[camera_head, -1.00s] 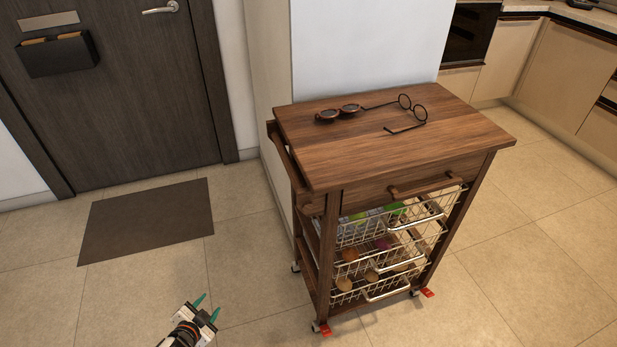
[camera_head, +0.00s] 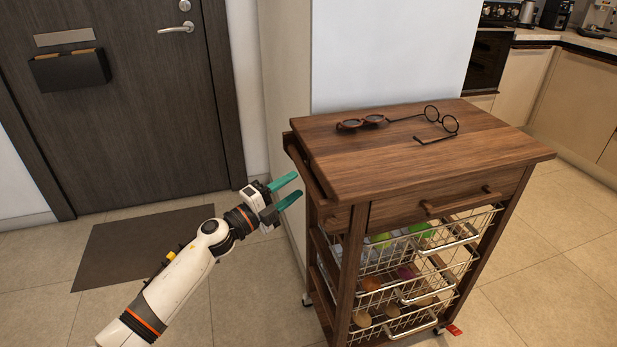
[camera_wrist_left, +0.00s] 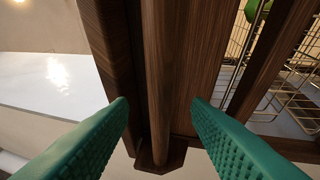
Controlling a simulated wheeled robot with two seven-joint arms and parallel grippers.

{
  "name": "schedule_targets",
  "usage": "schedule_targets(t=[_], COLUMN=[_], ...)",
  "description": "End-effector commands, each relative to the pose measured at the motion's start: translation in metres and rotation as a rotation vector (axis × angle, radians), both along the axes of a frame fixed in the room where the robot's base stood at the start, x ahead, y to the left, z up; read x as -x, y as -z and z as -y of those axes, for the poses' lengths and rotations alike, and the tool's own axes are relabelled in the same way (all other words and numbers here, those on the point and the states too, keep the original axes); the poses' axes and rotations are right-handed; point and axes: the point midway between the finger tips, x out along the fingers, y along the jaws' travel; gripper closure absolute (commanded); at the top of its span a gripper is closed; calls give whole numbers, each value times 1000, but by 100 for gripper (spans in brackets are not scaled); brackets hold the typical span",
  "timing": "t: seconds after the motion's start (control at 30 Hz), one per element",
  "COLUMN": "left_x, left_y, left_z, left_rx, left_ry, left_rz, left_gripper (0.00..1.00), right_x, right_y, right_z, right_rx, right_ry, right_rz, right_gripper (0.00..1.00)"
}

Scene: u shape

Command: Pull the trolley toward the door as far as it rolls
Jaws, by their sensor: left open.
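The wooden trolley (camera_head: 420,155) stands against the white wall end, with a drawer and wire baskets below its top. A wooden side handle bar (camera_head: 302,165) runs along its left side; in the left wrist view the bar (camera_wrist_left: 158,80) lies between the fingers. My left gripper (camera_head: 287,190) is open, its green fingers pointing right at the handle, with a gap visible in the wrist view. The dark door (camera_head: 120,110) is at the back left and is shut. My right gripper is not in view.
Sunglasses (camera_head: 362,122) and round glasses (camera_head: 440,122) lie on the trolley top. A dark mat (camera_head: 135,245) lies before the door. A red piece (camera_head: 453,330) is at a front wheel. Kitchen cabinets (camera_head: 570,105) stand at right.

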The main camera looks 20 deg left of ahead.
Motion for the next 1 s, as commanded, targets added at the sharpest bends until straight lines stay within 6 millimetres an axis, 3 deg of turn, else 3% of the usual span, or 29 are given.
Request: schedule_targets(t=[0.1, 0.3, 0.7, 1.0], left_x=[-20, -41, -47, -47], left_y=[-5, -9, -10, -9], left_z=[13, 26, 30, 30], left_rx=[3, 3, 3, 3], left_ry=[-1, -1, 0, -1], left_rz=[1, 0, -2, -2], left_gripper=[56, 56, 56, 100], right_x=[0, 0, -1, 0], right_y=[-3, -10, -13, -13], right_z=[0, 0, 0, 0], right_rx=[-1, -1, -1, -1], right_ry=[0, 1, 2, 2], right_rz=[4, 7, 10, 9], right_gripper=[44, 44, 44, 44])
